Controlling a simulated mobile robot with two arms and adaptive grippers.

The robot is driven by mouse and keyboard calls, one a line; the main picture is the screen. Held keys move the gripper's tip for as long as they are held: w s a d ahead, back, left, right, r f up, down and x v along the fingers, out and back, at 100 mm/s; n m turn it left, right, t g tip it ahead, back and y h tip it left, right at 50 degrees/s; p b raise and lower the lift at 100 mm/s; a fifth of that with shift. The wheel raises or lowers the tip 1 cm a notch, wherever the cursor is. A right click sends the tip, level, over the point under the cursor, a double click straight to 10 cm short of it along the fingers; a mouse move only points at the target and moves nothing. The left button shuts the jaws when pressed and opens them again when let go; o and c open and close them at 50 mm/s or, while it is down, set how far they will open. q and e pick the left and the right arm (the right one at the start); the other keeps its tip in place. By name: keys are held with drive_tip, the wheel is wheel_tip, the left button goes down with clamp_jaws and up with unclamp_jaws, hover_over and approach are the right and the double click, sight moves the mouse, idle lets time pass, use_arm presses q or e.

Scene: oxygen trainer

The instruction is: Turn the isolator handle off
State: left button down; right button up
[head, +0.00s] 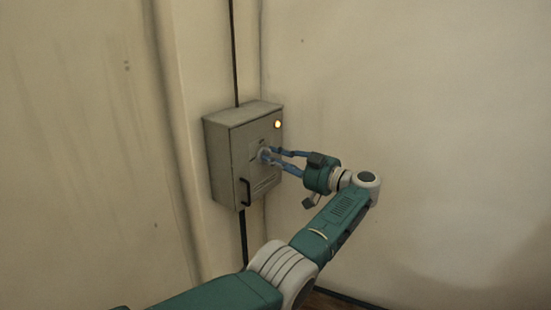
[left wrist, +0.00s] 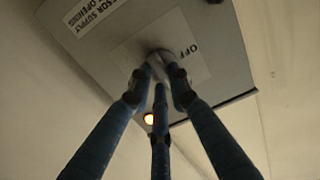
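The isolator handle (left wrist: 162,56) is a small grey knob on the front door of a grey wall box (head: 228,165). In the left wrist view it sits on a pale plate with the word OFF beside it. My left gripper (head: 266,155) has three blue fingers reaching the box front from the right. In the left wrist view its fingertips (left wrist: 160,72) close together around the handle and appear to touch it. The fingers hide much of the handle, so I cannot tell its exact angle. My right gripper is in neither view.
An amber lamp (head: 278,124) glows at the box's upper right. A black door pull (head: 245,192) is at its lower left. A dark conduit (head: 233,50) runs up the wall above the box. The plain wall on the right is clear.

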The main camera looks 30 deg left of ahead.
use_arm(q)
drive_tip(key=shift+n, duration=0.4)
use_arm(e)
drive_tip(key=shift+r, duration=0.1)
use_arm(q)
drive_tip(key=shift+s+n+b, duration=0.2)
drive_tip(key=shift+n+b, duration=1.5)
drive_tip(key=shift+n, duration=2.65)
drive_tip(key=shift+s+n+b, duration=0.2)
drive_tip(key=shift+n+b, duration=1.45)
drive_tip(key=shift+n, duration=2.7)
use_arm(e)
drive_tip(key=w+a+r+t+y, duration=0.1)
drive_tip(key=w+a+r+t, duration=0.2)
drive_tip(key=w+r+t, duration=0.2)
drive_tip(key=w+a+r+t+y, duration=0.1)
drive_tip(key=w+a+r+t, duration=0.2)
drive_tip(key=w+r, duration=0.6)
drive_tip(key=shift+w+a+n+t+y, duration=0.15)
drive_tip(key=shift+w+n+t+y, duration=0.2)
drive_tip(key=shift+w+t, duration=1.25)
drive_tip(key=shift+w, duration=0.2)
